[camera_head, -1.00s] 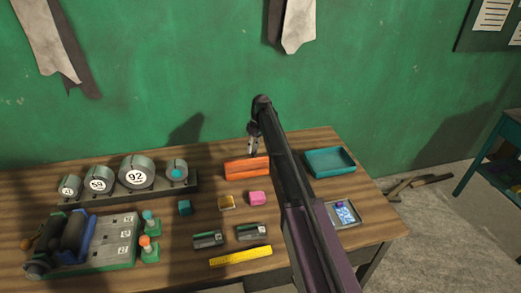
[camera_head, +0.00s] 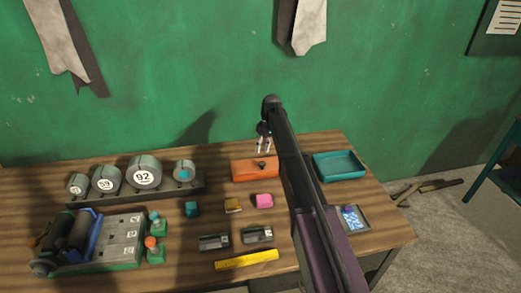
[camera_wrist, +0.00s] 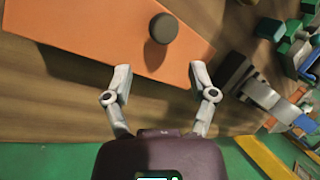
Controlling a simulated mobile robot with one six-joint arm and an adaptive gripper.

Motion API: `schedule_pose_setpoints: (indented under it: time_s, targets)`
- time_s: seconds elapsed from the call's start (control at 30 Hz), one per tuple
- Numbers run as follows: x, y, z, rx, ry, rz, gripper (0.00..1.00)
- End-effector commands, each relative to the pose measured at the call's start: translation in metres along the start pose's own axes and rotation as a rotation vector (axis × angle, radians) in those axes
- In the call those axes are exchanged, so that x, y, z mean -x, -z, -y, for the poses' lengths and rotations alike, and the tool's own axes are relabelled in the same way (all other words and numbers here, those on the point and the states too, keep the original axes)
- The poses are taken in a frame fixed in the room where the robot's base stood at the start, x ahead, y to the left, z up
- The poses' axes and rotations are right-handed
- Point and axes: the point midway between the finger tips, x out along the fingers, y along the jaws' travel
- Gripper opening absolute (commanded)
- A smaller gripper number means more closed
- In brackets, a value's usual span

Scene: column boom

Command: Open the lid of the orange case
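The orange case (camera_head: 250,171) lies near the back of the wooden table, and its lid looks closed. A dark round knob (camera_head: 262,165) sits on its top. The wrist view shows the orange lid (camera_wrist: 90,25) large, with the knob (camera_wrist: 163,28) near its edge. My gripper (camera_head: 264,150) is behind the case, close to the knob side, with its fingers pointing down. In the wrist view my gripper (camera_wrist: 160,78) is open and empty. Its two fingers are spread apart, with the knob ahead of the gap between them and not gripped.
A teal tray (camera_head: 340,166) stands right of the case, beyond my arm. Numbered round weights (camera_head: 143,173) stand in a rack at left. The green wall is close behind.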

Motion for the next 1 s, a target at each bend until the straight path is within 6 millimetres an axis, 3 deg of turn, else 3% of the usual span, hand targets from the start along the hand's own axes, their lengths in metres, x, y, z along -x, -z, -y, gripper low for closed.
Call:
schedule_pose_setpoints:
  time_s: [0.57,0.77,1.0]
  targets:
    - [-0.004,-0.003,0.007,-0.008,-0.006,-0.003,0.78]
    - [-0.019,-0.034,0.021,-0.083,-0.044,-0.019,0.78]
    - [-0.048,-0.096,0.049,-0.250,-0.130,-0.064,0.78]
